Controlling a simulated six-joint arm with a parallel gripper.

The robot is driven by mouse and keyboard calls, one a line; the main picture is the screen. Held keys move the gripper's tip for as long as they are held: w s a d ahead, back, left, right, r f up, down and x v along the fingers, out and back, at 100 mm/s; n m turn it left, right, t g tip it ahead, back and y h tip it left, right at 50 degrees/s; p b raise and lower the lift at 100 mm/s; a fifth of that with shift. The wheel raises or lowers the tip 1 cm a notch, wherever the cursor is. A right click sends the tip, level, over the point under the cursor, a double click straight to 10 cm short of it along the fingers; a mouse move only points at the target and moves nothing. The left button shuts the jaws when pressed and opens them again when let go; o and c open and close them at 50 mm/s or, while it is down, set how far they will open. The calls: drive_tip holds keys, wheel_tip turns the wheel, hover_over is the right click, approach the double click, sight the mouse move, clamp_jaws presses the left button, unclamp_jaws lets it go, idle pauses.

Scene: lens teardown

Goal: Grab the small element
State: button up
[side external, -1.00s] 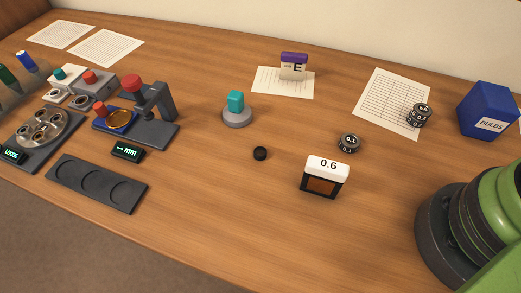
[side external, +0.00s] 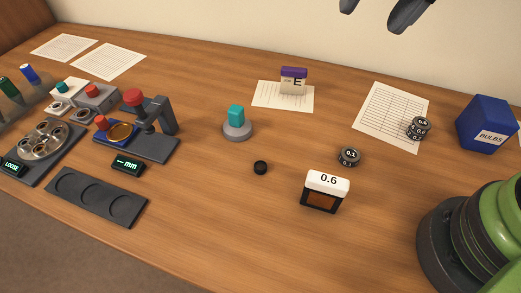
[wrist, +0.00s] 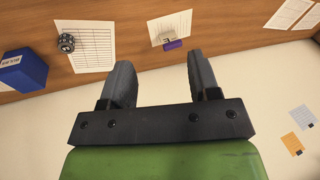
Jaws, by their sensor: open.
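No part is labelled as the small element, so I cannot tell which one it is. A small black disc (side external: 260,167) lies alone on the middle of the table. A round grey holder (side external: 45,139) at the far left carries several small metal-rimmed round pieces. An amber lens-like disc (side external: 120,132) sits on the blue part of a dark press-like fixture (side external: 152,147). My gripper (side external: 377,12) is high at the top edge of the side view, well clear of these parts. In the wrist view my gripper (wrist: 160,72) is open and empty.
A dark tray (side external: 97,197) with round recesses lies at the front left. A teal-topped grey piece (side external: 237,124), a 0.6 box (side external: 325,191), a 0.1 dark cylinder (side external: 349,157) and a blue BULBS box (side external: 488,124) stand on the table. The front middle is clear.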

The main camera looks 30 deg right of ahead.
drive_tip(key=w+a+f+g, duration=0.1)
drive_tip(key=w+a+f, duration=0.2)
drive_tip(key=a+f, duration=0.25)
drive_tip(key=m+g+h, duration=0.1)
drive_tip(key=m+h, duration=0.1)
drive_tip(key=h, duration=0.1)
hover_over(261, 166)
drive_tip(key=f, duration=1.6)
drive_tip(key=shift+s+a+f, duration=0.1)
drive_tip(key=shift+s+a, duration=0.05)
drive_tip(key=shift+s, duration=0.1)
drive_tip(key=f, duration=0.6)
drive_tip(key=shift+w, duration=0.25)
drive_tip(key=shift+r, duration=0.1)
drive_tip(key=c, duration=1)
